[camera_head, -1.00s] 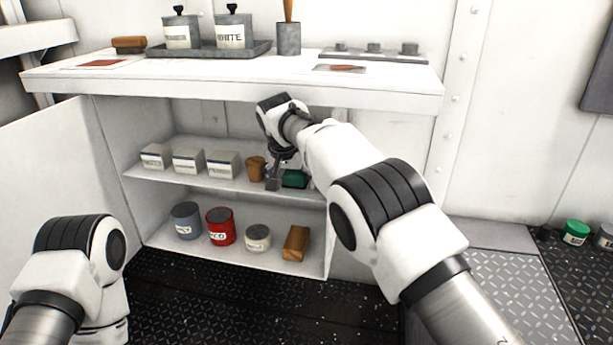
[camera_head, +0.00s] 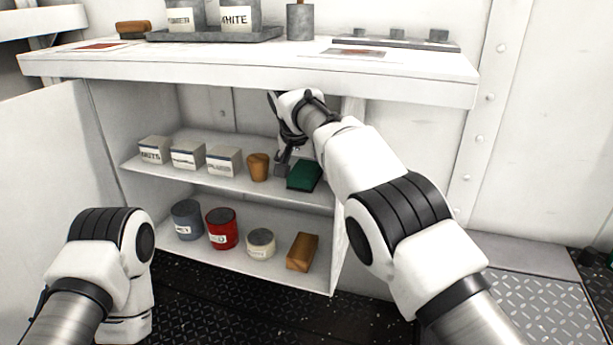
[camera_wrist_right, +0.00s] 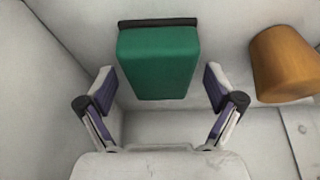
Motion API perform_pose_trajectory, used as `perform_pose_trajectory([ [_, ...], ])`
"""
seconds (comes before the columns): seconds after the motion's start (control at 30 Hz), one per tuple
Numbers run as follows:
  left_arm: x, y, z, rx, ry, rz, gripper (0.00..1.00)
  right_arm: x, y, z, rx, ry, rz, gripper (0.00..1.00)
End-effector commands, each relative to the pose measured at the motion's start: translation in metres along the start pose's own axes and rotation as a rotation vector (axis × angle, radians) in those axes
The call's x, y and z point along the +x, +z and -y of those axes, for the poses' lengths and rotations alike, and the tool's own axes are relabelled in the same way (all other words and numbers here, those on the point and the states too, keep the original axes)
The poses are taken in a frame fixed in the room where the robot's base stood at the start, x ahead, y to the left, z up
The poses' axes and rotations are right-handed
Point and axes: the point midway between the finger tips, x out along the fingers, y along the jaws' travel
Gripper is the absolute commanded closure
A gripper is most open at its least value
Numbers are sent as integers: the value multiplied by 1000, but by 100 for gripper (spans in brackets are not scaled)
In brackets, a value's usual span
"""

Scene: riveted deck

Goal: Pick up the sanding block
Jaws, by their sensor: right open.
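The sanding block, a green block with a dark strip along one edge, lies on the middle shelf of the open cabinet, at its right end (camera_head: 304,176). In the right wrist view it sits in the middle (camera_wrist_right: 158,62). My right gripper (camera_head: 291,163) reaches into the cabinet just behind and left of the block in the head view. In the wrist view its two fingers (camera_wrist_right: 160,82) are spread apart, one to each side of the block's near end, with gaps on both sides. Nothing is held. My left arm shows at lower left, but its gripper is out of view.
A brown wooden cup (camera_head: 258,167) stands close left of the block; several labelled boxes (camera_head: 188,156) are further left. The lower shelf holds a red can (camera_head: 222,229), other tins and a brown block (camera_head: 302,252). The countertop (camera_head: 250,66) overhangs the arm.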

Motion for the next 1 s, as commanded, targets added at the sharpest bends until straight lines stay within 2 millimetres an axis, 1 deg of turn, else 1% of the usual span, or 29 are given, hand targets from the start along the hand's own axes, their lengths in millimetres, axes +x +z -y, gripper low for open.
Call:
perform_pose_trajectory([
  [0.3, 5, 0, 0, 0, 0, 0, 13, 5, 2, 0, 0, 0, 0, 8],
  [0.57, 5, 0, 0, 0, 0, 0, 13, 5, 2, 0, 0, 0, 0, 8],
  [0.6, 5, 0, 0, 0, 0, 0, 13, 5, 2, 0, 0, 0, 0, 15],
  [0.67, 5, 0, 0, 0, 0, 0, 13, 5, 2, 0, 0, 0, 0, 37],
  [0.7, 5, 0, 0, 0, 0, 0, 13, 5, 2, 0, 0, 0, 0, 51],
  [0.77, 5, 0, 0, 0, 0, 0, 13, 5, 2, 0, 0, 0, 0, 72],
  [0.8, 5, 0, 0, 0, 0, 0, 13, 5, 2, 0, 0, 0, 0, 76],
  [0.87, 5, 0, 0, 0, 0, 0, 13, 5, 2, 0, 0, 0, 1, 76],
  [0.9, 5, 0, 0, 0, 0, 0, 13, 5, 2, 0, 0, 0, 0, 82],
  [1.0, 5, 0, 0, 0, 0, 0, 13, 5, 2, 0, 0, 0, 0, 82],
])
